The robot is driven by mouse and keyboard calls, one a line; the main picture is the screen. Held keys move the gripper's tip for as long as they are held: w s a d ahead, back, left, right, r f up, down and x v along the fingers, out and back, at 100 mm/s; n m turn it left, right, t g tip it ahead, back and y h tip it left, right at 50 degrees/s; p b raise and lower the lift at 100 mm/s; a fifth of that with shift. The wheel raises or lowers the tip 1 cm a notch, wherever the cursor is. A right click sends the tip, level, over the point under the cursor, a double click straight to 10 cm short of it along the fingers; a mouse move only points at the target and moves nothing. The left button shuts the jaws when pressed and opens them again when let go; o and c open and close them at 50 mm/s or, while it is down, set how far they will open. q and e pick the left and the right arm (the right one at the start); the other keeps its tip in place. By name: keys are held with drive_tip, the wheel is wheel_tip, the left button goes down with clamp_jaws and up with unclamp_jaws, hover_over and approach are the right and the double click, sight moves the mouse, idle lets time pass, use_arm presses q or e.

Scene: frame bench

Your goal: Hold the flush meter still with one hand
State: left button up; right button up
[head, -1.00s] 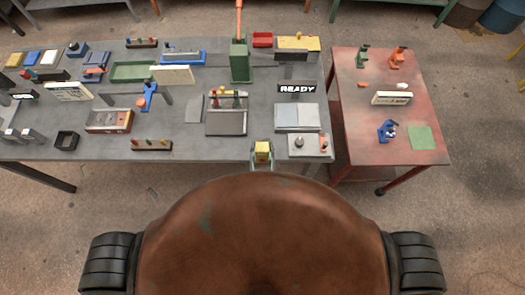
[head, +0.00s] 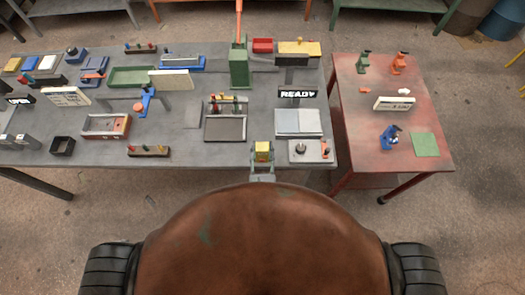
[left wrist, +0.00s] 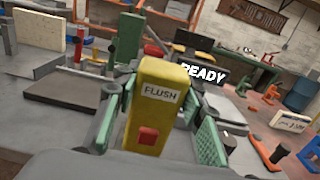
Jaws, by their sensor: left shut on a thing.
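The flush meter is a yellow block (head: 263,152) at the front edge of the grey bench in the head view. In the left wrist view the flush meter (left wrist: 160,105) fills the middle, with a white FLUSH label and a red square below it. My left gripper (head: 262,158) has green fingers, one on each side of the meter, and is shut on it. The gripper also shows in the left wrist view (left wrist: 160,125). The meter's lower end is hidden in the left wrist view. My right gripper is in neither view.
A grey plate with a knob (head: 311,151) lies close to the right of the meter. A wooden strip with pegs (head: 149,151) lies farther left. A READY sign (head: 298,94) stands behind. A red table (head: 370,140) adjoins on the right, beyond a narrow gap.

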use_arm(q)
drive_tip(key=shift+w+f+b, duration=1.15)
drive_tip(key=shift+w+f, duration=0.05)
drive_tip(key=shift+w, duration=0.15)
drive_tip(key=shift+w+f+b, duration=1.1)
drive_tip(key=shift+w+f, duration=0.05)
drive_tip(key=shift+w, duration=0.2)
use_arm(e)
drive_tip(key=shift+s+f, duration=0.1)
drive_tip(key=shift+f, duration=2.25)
use_arm(q)
drive_tip(key=shift+f, duration=0.35)
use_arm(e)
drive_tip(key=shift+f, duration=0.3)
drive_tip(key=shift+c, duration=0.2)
